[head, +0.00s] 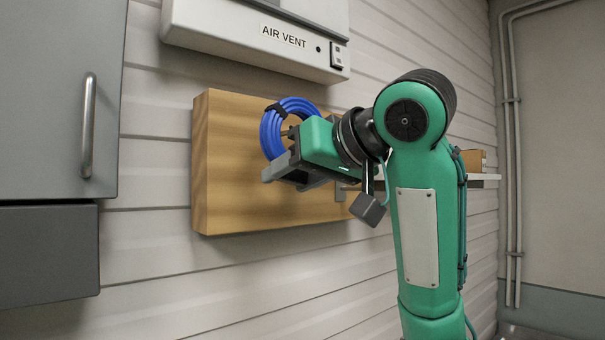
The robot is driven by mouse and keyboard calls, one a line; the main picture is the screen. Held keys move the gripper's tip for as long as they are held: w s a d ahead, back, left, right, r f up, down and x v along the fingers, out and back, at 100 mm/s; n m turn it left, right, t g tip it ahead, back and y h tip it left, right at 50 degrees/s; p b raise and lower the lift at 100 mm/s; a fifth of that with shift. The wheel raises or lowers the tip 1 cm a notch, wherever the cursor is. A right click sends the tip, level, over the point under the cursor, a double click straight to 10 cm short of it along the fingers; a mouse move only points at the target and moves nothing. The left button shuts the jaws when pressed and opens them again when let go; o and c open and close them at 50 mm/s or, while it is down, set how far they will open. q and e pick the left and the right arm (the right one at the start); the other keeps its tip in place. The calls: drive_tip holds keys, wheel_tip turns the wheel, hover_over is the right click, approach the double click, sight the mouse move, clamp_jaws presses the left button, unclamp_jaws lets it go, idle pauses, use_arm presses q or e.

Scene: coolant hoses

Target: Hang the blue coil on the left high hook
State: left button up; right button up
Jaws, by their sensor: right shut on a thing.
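The blue coil (268,131) is a ring of several blue hose turns with a black tie at its upper left. It is in front of the wooden board (225,195) on the wall, in the board's upper part. My right gripper (277,165) is shut on the coil at its lower right side. A small peg-like part (287,132) shows through the coil's opening; I cannot tell whether the coil rests on it. The gripper and arm hide the right part of the board and any other hooks there. My left gripper is not in view.
A white air vent box (255,40) juts out above the board. A grey cabinet (55,100) with a handle stands at the left. A shelf (484,181) with a brown box (473,160) is behind my arm at the right. The wall below the board is clear.

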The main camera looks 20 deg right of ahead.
sight(287, 183)
drive_tip(key=shift+x, duration=2.15)
drive_tip(key=shift+d+f, duration=0.1)
drive_tip(key=shift+d, duration=0.05)
drive_tip(key=o, duration=2.1)
drive_tip(key=shift+c, duration=0.2)
drive_tip(key=shift+b, duration=0.3)
drive_tip(key=s+d+f+b, duration=0.1)
drive_tip(key=s+d+b, duration=0.1)
drive_tip(key=s, duration=0.7)
drive_tip(key=shift+s+d+f+b, duration=0.25)
drive_tip(key=shift+d+b, duration=0.15)
drive_tip(key=shift+d, duration=0.3)
